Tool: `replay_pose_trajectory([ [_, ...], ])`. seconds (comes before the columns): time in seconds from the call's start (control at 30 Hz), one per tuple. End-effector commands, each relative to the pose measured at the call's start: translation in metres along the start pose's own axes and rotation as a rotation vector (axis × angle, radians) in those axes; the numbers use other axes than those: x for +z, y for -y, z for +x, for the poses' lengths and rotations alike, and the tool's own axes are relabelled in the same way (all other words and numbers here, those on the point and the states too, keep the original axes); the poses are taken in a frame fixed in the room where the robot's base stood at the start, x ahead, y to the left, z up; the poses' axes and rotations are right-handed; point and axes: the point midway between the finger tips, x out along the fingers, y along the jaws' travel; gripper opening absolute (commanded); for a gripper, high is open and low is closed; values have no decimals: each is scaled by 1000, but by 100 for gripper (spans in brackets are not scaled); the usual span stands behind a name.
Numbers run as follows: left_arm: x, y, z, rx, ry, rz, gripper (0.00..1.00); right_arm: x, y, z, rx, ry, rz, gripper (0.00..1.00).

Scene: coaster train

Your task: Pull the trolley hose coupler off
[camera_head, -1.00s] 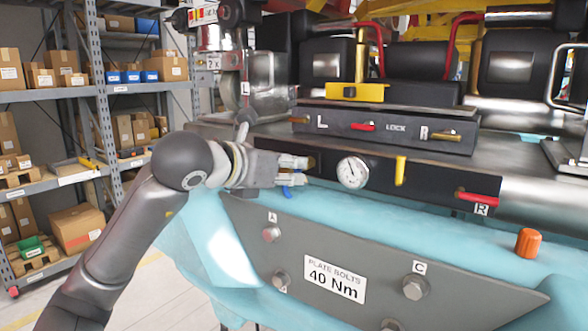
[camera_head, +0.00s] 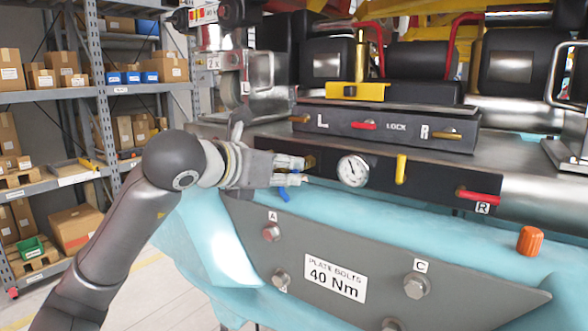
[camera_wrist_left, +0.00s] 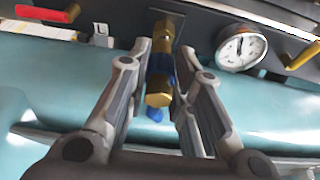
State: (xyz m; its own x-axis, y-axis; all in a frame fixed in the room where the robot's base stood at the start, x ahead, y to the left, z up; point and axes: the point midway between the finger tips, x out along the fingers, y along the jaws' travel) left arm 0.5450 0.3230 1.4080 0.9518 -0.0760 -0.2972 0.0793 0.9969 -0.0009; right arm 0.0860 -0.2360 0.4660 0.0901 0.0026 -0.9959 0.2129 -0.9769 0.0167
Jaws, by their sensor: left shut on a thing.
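The hose coupler is a brass fitting with a blue sleeve (camera_wrist_left: 158,86), seen in the left wrist view between my left gripper's fingers (camera_wrist_left: 164,58). In line with it, a brass part (camera_wrist_left: 168,28) sits against the dark panel; I cannot tell whether the two are still joined. In the head view my left gripper (camera_head: 297,170) is shut on the coupler at the panel's left end. A blue piece (camera_head: 284,193) hangs below the fingers, and some brass (camera_head: 309,161) shows beyond the tips. The fingers hide most of the coupler. My right gripper is out of view.
A round gauge (camera_head: 353,171), a yellow handle (camera_head: 401,169) and a red handle (camera_head: 478,196) are right of the gripper. A grey bolt plate (camera_head: 385,262) is below. Shelves with boxes (camera_head: 100,93) stand left.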

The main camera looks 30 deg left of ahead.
Motion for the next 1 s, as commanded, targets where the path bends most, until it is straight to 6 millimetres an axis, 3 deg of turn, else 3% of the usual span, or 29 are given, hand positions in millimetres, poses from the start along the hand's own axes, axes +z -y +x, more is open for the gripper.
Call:
replay_pose_trajectory([
  [1.0, -11, -1, -40, 2, 6, 0, 0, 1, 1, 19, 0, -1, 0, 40],
])
